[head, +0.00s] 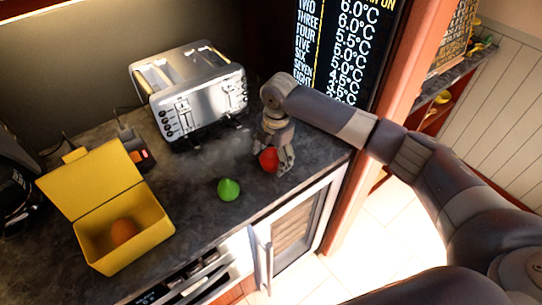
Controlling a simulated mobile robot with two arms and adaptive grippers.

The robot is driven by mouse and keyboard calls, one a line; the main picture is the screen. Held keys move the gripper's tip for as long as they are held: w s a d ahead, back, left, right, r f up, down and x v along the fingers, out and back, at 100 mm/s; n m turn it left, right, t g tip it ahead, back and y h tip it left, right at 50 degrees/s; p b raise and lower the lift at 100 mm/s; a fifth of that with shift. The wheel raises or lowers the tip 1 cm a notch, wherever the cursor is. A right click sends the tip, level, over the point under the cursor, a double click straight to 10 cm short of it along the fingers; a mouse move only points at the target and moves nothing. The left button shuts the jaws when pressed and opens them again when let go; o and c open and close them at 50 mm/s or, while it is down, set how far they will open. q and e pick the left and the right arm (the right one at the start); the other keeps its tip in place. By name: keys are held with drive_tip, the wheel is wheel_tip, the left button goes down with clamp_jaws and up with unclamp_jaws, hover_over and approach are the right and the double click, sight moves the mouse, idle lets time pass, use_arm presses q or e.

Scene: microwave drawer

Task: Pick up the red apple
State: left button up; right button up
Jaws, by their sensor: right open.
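The right gripper is open. My left gripper is not in the view.
A silver toaster (200,95) stands behind. An open drawer or cabinet door (262,262) is below the counter.

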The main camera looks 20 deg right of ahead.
drive_tip(key=shift+f, duration=0.7)
drive_tip(key=c, duration=1.1)
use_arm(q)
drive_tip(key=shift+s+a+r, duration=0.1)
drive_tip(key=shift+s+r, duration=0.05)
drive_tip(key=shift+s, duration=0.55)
use_arm(e)
drive_tip(key=shift+c, duration=1.2)
